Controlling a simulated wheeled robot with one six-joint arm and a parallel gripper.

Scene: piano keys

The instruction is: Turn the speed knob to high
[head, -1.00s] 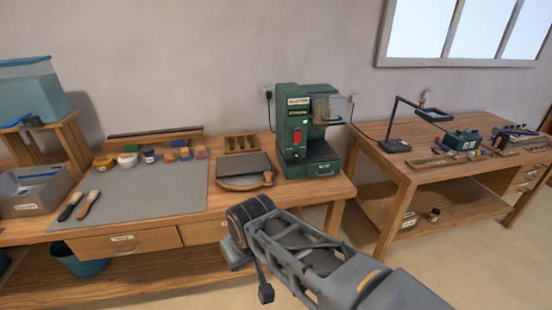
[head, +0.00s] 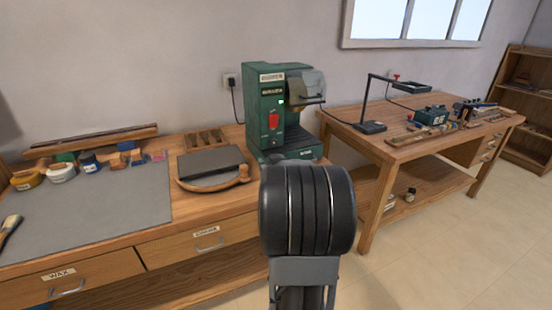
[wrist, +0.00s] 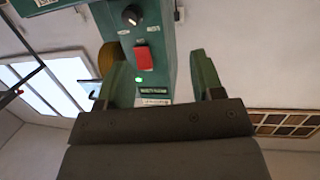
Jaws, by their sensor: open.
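The black round speed knob (wrist: 131,14) is on the front of a green machine (wrist: 159,40) at the top of the wrist view, which looks upside down. A red switch (wrist: 143,58) sits beside it on the same panel. The knob's pointer is too small to read. The green machine (head: 267,92) also stands on the left bench in the head view, where the knob cannot be made out. My gripper (wrist: 160,57) is open and empty, its two fingers apart with the panel beyond them. It is not touching the knob. My arm hides it in the head view.
A second bench (head: 400,160) with a lamp (head: 370,126) stands to the right. Open floor lies in front of that bench.

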